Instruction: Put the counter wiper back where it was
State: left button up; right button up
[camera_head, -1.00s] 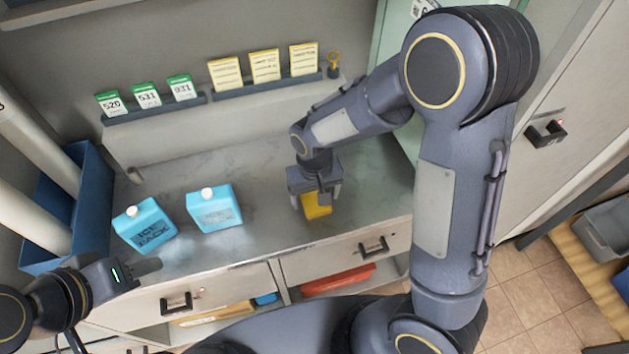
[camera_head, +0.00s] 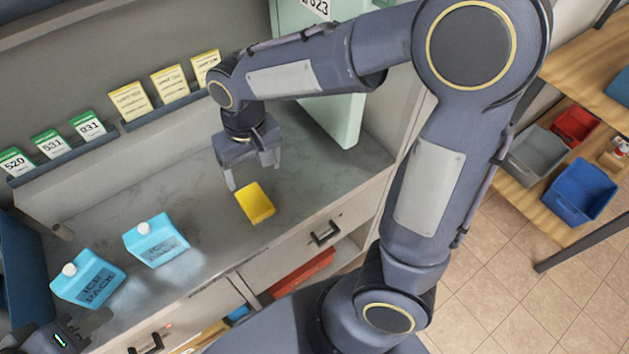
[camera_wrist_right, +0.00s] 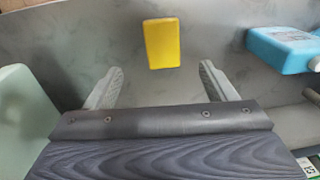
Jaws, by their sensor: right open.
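The counter wiper looks to be the yellow block (camera_head: 254,203), lying on the grey counter (camera_head: 310,182) towards its front edge. My right gripper (camera_head: 251,177) is open and empty, raised behind the yellow block and apart from it. In the right wrist view the yellow block (camera_wrist_right: 162,43) lies beyond the two spread fingers (camera_wrist_right: 160,85), with nothing between them. My left gripper (camera_head: 85,325) is at the lower left, close to an ice pack; its fingers are too cut off and dark to judge.
Two blue ice packs (camera_head: 157,240) (camera_head: 88,279) stand on the counter to the left. A wall ledge (camera_head: 110,135) holds green and yellow cards. A pale green panel (camera_head: 340,120) stands at the counter's right. Drawer handles (camera_head: 325,233) stick out in front.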

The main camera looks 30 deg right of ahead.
jog(key=s+d+r+m+t+y, duration=0.1)
jog(key=s+d+r+t, duration=0.1)
jog(key=s+d, duration=0.2)
jog(key=s+d+r+t+y, duration=0.2)
jog(key=s+d+t, duration=0.1)
jog(key=s, duration=0.8)
jog(key=shift+d+r+m, duration=0.25)
jog(key=shift+d+m, duration=0.15)
jog(key=shift+d, duration=0.05)
